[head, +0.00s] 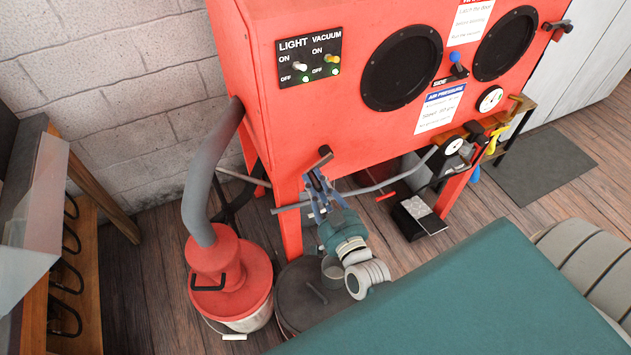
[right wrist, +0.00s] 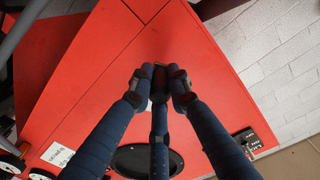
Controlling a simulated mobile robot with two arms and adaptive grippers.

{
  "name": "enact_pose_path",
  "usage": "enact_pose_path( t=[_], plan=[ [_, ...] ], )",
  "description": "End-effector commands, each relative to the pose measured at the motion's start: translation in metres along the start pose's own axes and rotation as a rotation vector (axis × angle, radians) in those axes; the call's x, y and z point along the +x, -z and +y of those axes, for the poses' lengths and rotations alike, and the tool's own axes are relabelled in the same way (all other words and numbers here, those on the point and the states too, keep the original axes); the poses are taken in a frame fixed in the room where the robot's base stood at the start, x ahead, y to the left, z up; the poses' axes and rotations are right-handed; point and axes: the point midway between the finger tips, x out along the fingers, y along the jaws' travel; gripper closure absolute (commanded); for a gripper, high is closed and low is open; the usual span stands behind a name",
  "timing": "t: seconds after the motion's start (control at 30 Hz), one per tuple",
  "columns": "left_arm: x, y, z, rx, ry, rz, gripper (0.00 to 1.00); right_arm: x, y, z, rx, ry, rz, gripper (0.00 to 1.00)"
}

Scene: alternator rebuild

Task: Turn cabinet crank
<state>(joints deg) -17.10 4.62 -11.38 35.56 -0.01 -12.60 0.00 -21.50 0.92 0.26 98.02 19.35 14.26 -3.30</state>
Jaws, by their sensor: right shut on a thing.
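The red blast cabinet (head: 365,125) stands at the back on red legs. A dark crank handle (head: 325,154) sticks out at the lower front edge of the cabinet, near its left front leg. My right gripper (head: 319,178) reaches up to this crank from below, its blue fingers closed in around it. In the right wrist view the fingertips (right wrist: 160,78) meet over a small dark part against the red panel, mostly hidden by the fingers. My left gripper is in neither view.
A red vacuum canister (head: 232,280) with a grey hose (head: 205,180) stands left of my right arm. A dark lidded drum (head: 300,300) is below the arm. A black foot pedal (head: 418,218) lies right. A green surface (head: 470,290) fills the front right.

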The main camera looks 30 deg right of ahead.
Motion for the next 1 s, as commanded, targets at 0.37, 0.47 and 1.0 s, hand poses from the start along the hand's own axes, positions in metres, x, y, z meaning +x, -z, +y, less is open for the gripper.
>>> enact_pose_path(
  t=[0.37, 0.47, 1.0],
  plan=[
    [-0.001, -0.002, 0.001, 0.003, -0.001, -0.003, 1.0, 0.0, -0.004, 0.004, -0.068, -0.001, -0.001, 1.0],
    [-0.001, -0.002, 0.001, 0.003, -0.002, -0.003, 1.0, 0.0, -0.007, 0.007, -0.127, -0.001, -0.001, 1.0],
    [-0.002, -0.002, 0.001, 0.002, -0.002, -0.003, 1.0, 0.0, -0.02, 0.035, -0.614, 0.002, 0.008, 1.0]
  ],
)
